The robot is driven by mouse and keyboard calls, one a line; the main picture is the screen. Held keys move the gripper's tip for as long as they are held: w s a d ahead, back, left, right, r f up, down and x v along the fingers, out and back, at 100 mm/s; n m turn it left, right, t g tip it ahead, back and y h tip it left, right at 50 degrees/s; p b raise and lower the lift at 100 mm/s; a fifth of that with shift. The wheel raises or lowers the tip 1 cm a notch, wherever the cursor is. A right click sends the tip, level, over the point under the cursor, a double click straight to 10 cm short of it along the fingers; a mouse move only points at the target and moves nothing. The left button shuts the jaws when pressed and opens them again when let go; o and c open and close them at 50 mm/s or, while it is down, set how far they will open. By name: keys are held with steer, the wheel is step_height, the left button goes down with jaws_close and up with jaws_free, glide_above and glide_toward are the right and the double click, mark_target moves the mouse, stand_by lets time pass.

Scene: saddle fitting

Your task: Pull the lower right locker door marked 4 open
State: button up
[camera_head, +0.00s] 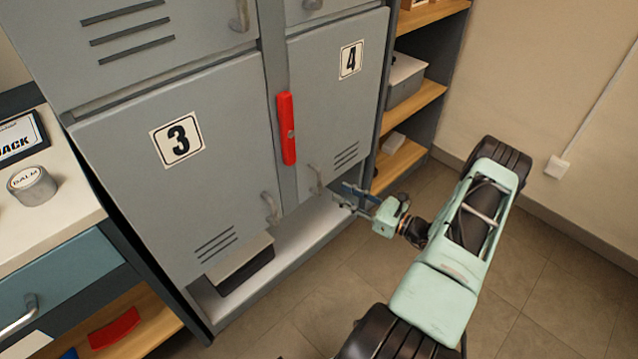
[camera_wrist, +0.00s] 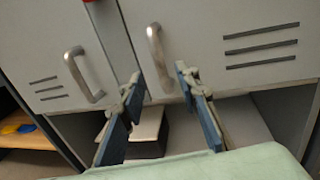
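The grey locker door marked 4 (camera_head: 330,100) is at the lower right of the locker and looks shut. Its curved metal handle (camera_head: 316,178) is low on the door's left side. My gripper (camera_head: 343,196) is open, just right of and in front of this handle. In the wrist view the handle (camera_wrist: 158,55) shows between the tips of my two spread fingers, with its lower end near them. I see no finger closed on it, and I cannot tell whether any finger touches the bar.
Door 3 (camera_head: 130,170), with its own handle (camera_head: 271,207), is to the left. A red bar (camera_head: 287,128) is on the post between the doors. An open bay below holds a dark box (camera_head: 240,268). Open shelves (camera_head: 420,97) stand right; the floor (camera_head: 560,240) is clear.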

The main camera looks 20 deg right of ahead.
mark_target(319, 182)
steer(key=b+x, duration=0.1)
steer(key=x, duration=0.8)
steer(key=shift+w+a, duration=0.1)
steer(key=shift+a, duration=0.05)
steer(key=shift+c, duration=0.2)
jaws_close()
